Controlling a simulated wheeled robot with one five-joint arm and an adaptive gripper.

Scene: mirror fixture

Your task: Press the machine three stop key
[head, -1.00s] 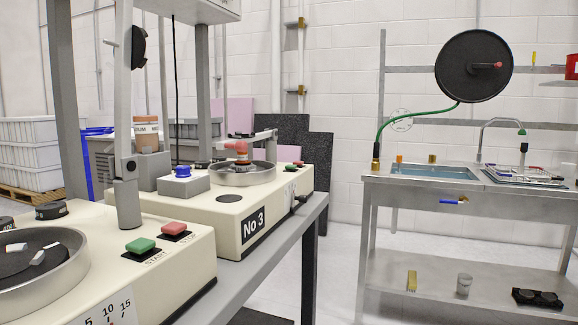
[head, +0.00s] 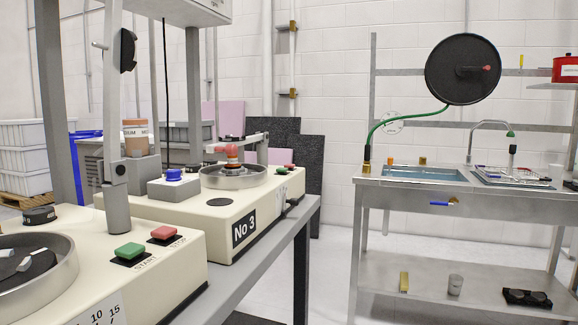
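The cream machine labelled No 3 (head: 225,222) stands on the bench at centre left, behind a nearer cream machine. At its far right end are a small green key (head: 281,170) and a small red key (head: 290,166); any lettering on them is too small to read. My gripper is not in view.
A grey bench edge (head: 270,250) runs along the machines' right side. A metal sink table (head: 400,190) with a lower shelf stands at the right, with a black disc (head: 463,69) above it. Pale floor (head: 335,265) lies open between bench and sink table.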

